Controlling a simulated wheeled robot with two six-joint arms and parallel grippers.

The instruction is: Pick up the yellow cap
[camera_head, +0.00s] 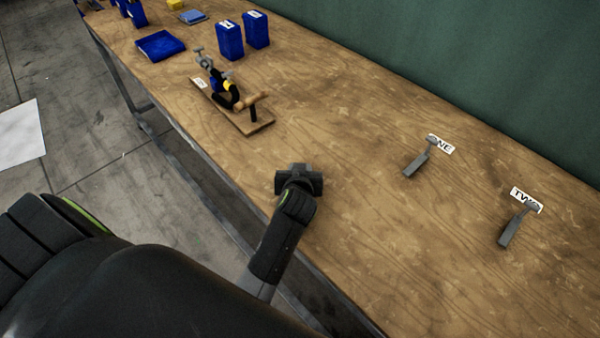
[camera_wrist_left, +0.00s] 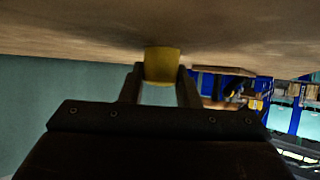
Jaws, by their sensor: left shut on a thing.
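The yellow cap (camera_wrist_left: 162,66) sits between the two fingers of my left gripper (camera_wrist_left: 161,82) in the left wrist view. The fingers are shut on it, one on each side. That view looks upside down, with the tabletop along the top, and I cannot tell whether the cap touches the table. In the head view my left gripper (camera_head: 298,183) is over the near edge of the wooden table and hides the cap. My right gripper is not in view.
A press on a wooden board (camera_head: 240,112) stands further back on the table (camera_head: 350,240). Blue boxes (camera_head: 230,40) and a blue mat (camera_head: 160,46) lie beyond it. The table between is clear.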

